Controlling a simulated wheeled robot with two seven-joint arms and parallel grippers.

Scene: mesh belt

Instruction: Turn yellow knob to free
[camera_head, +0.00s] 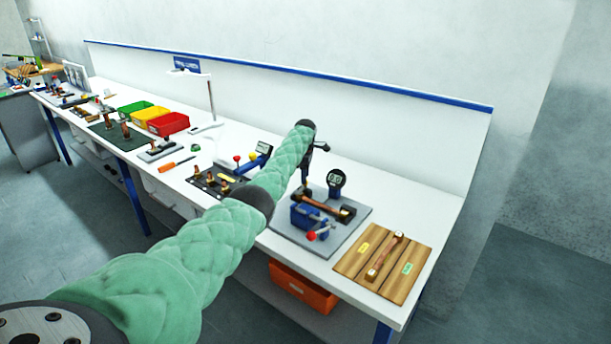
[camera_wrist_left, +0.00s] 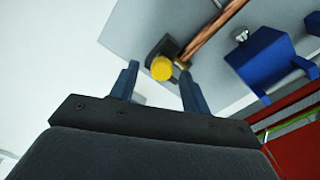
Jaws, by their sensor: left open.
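The yellow knob (camera_wrist_left: 161,68) shows in the left wrist view on a dark block at one end of a copper tube (camera_wrist_left: 213,28). My left gripper (camera_wrist_left: 158,71) is open, with one finger on either side of the knob in that view. I cannot tell whether the fingers touch it. In the head view my left gripper (camera_head: 304,184) points down at the left end of the copper tube (camera_head: 322,204), and I cannot make out the knob there. My right gripper is not in view.
A blue vice (camera_head: 307,215) with a red knob stands beside the tube on a grey plate (camera_head: 343,238). A dial gauge (camera_head: 337,179) stands behind. A wooden board (camera_head: 357,274) lies to the right, and a lever fixture (camera_head: 210,187) to the left.

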